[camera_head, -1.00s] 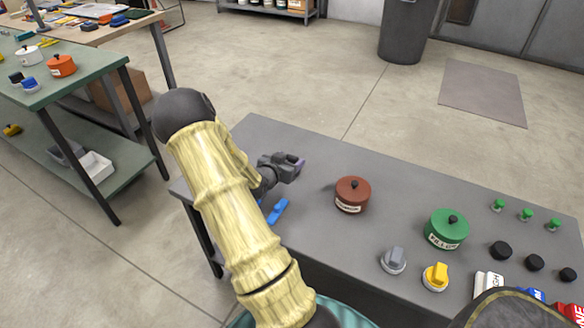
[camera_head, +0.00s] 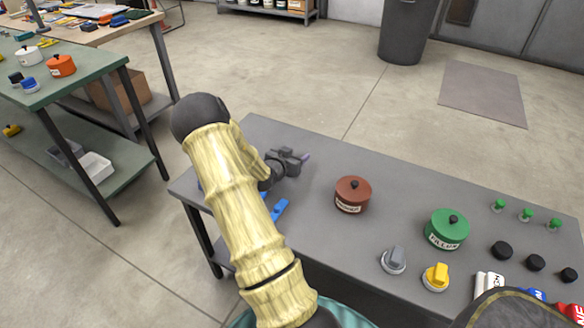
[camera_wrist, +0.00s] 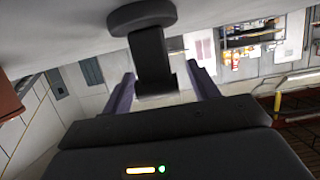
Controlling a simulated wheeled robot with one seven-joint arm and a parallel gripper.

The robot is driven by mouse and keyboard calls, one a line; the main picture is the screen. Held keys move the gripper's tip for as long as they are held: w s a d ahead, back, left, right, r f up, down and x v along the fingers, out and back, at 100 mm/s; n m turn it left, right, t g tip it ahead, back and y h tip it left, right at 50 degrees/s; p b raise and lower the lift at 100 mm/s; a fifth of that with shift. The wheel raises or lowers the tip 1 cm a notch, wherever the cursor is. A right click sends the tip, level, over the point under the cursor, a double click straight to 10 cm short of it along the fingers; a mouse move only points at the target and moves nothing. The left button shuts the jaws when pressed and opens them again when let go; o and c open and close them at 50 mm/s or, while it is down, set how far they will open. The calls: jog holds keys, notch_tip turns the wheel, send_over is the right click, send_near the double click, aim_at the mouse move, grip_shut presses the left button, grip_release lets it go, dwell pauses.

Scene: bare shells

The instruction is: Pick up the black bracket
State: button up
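The black bracket (camera_wrist: 152,55) shows in the wrist view as a dark stem with a wide rounded end against the grey tabletop, which fills the top of that tilted picture. My gripper (camera_wrist: 160,72) has its two purple fingers apart, one on each side of the stem, with gaps visible on both sides. In the head view my gripper (camera_head: 299,158) is low over the left part of the grey table (camera_head: 320,140). There the bracket merges with the dark gripper parts and I cannot separate it clearly.
A blue piece (camera_head: 278,209) lies beside my arm. A red-brown lidded pot (camera_head: 352,194) stands right of my gripper, and a green pot (camera_head: 447,229) farther right. Grey (camera_head: 394,260) and yellow (camera_head: 436,276) knobs are near the front. The table behind my gripper is clear.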

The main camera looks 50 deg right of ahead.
jog(key=c, duration=1.2)
notch_tip(320, 180, up, 10)
jog(key=shift+p, duration=0.8)
